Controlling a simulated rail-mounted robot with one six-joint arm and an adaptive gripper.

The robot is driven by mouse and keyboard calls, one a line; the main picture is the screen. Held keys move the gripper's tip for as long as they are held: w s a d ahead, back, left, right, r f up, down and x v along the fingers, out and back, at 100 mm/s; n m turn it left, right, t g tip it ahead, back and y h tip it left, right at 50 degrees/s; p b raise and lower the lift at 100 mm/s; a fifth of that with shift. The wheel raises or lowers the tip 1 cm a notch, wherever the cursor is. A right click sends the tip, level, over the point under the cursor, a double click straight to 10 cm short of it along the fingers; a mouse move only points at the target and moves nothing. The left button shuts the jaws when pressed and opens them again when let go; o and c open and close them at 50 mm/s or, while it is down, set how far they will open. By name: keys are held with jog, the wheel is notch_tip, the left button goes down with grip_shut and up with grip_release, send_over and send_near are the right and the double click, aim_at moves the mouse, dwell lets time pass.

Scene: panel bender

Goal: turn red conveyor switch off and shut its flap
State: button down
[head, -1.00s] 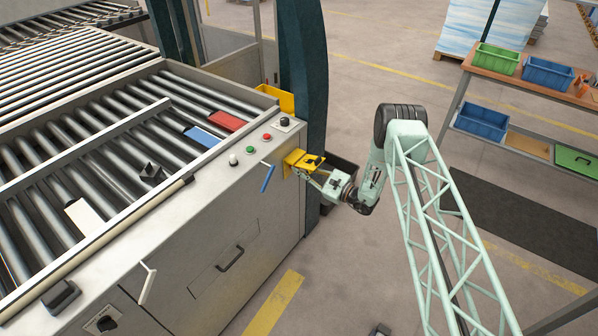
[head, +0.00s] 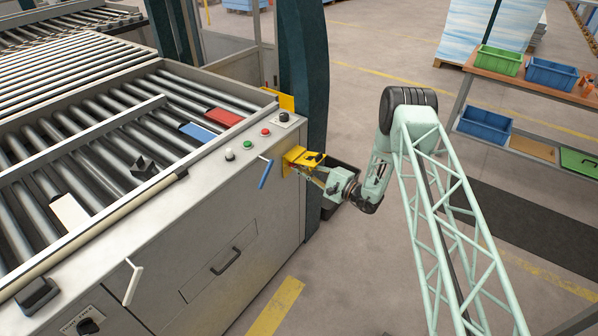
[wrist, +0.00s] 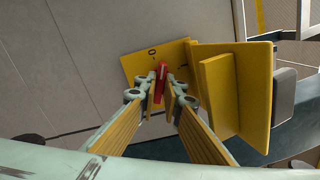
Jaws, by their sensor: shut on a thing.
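The yellow switch box (head: 297,156) sits on the right end of the machine's front face. In the wrist view its yellow plate (wrist: 142,65) carries the red switch handle (wrist: 161,80), which points nearly at the "0" mark at the top. A second mark is partly visible to the right. The yellow flap (wrist: 259,95) stands open at the plate's right side. My gripper (wrist: 158,91) is shut on the red handle, one finger on each side. In the head view my gripper (head: 314,174) is at the box, and the red handle is hidden.
A blue lever handle (head: 266,173) hangs left of the box. Red, green and white buttons and a black knob (head: 284,117) are on the panel above. A dark bin (head: 338,180) stands behind my gripper. A dark green post (head: 304,80) rises close behind. The floor in front is open.

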jog(key=shift+n+b, duration=2.1)
jog(key=shift+n, duration=0.1)
jog(key=c, duration=2.7)
grip_release()
jog(key=shift+c, duration=0.2)
jog(key=shift+r, duration=0.1)
jog(key=shift+d, duration=0.1)
